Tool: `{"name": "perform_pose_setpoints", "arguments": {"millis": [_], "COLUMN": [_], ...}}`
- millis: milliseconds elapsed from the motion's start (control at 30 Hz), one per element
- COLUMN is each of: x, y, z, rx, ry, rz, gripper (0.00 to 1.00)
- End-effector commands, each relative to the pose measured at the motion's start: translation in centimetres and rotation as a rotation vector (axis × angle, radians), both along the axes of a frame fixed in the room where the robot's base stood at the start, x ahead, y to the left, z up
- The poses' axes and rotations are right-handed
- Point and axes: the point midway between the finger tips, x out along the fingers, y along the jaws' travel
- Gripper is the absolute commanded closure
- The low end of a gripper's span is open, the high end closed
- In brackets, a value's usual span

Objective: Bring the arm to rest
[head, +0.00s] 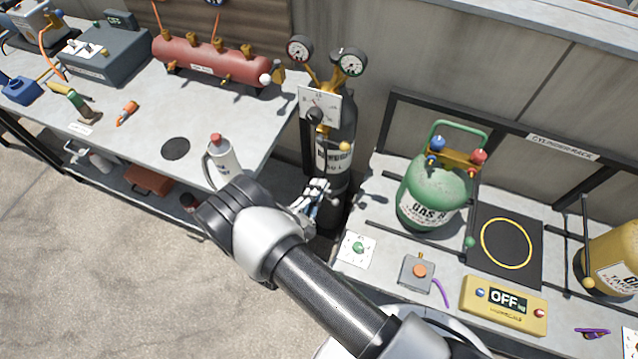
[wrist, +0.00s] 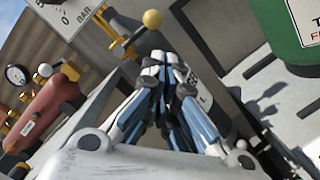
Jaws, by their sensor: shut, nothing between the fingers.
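My gripper (head: 318,192) is in the gap between the left bench and the right-hand bench, in front of the dark gas cylinder (head: 335,165). In the wrist view my gripper (wrist: 160,65) has its fingers closed together with nothing between them. The brass knob (wrist: 152,19) of the cylinder's valve assembly shows just beyond the fingertips; I cannot tell the exact distance. My arm reaches up from the lower right of the head view, and its wrist hides part of the left bench's front edge.
A white bottle (head: 221,163) stands close to my wrist on the left bench. A red manifold (head: 210,60) lies behind it. On the right are a green gas bottle (head: 433,190), a yellow OFF box (head: 504,304) and a yellow cylinder (head: 612,262). Open floor (head: 120,270) lies at lower left.

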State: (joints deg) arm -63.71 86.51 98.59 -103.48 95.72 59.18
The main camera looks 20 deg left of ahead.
Motion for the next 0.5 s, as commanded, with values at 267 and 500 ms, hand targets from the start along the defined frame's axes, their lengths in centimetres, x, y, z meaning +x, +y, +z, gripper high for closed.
{"name": "perform_pose_setpoints", "arguments": {"millis": [267,500], "x": [0.1,3.0], "y": [-0.1,-4.1], "z": [0.1,6.2], "rx": [0.001,0.050], "ry": [0.000,0.015], "rz": [-0.003,-0.234], "gripper": [1.00,1.00]}}
